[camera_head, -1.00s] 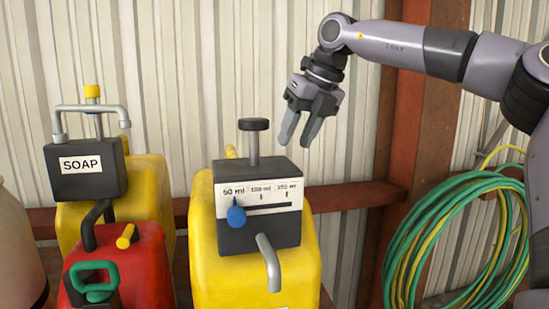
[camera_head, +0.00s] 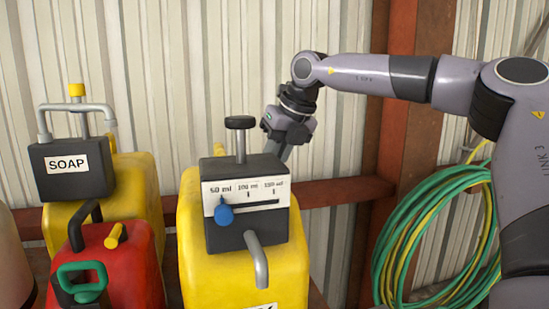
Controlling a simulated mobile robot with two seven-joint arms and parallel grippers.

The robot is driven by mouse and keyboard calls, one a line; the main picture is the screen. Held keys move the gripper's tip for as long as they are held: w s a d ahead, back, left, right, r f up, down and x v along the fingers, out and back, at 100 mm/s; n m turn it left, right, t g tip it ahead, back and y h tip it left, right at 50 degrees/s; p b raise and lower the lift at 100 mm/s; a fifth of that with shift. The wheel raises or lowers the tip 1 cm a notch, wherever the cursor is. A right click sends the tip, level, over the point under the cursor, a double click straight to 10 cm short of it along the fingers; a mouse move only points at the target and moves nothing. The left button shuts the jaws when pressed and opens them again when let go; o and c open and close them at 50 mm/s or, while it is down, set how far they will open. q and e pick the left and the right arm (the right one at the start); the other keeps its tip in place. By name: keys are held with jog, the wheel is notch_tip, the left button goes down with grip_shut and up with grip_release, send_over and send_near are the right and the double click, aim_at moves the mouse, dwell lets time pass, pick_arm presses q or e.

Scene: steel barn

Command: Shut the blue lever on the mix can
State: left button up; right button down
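A yellow can (camera_head: 205,275) stands at the centre with a dark dispenser head (camera_head: 222,182) on top. A blue lever (camera_head: 224,215) sits at the left end of the slot on its white scale, below the 50 ml mark. A label at the can's bottom is cut off, so its text cannot be read in full. My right gripper (camera_head: 278,150) hangs fingers down just behind and right of the dispenser head, apart from the blue lever. Its fingers look spread, with the tips partly hidden behind the head. My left gripper is not in view.
A grey plunger (camera_head: 240,140) rises from the dispenser head and a grey spout (camera_head: 257,262) sticks out in front. A yellow soap can (camera_head: 135,205) and a red can (camera_head: 135,262) stand at left. A green hose (camera_head: 392,245) hangs right by a rusty post (camera_head: 405,125).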

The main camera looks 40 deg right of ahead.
jog(key=shift+a+f+m+h+b, duration=0.2)
jog(key=shift+m+h+b, duration=0.1)
jog(key=shift+m+b, duration=0.25)
jog(key=shift+w+a+r+m+h+b, duration=0.2)
jog(key=shift+a+m+h+b, duration=0.3)
jog(key=shift+m, duration=0.45)
jog(key=shift+d, duration=0.15)
jog(key=c, duration=1.1)
grip_release()
jog(key=v, duration=0.7)
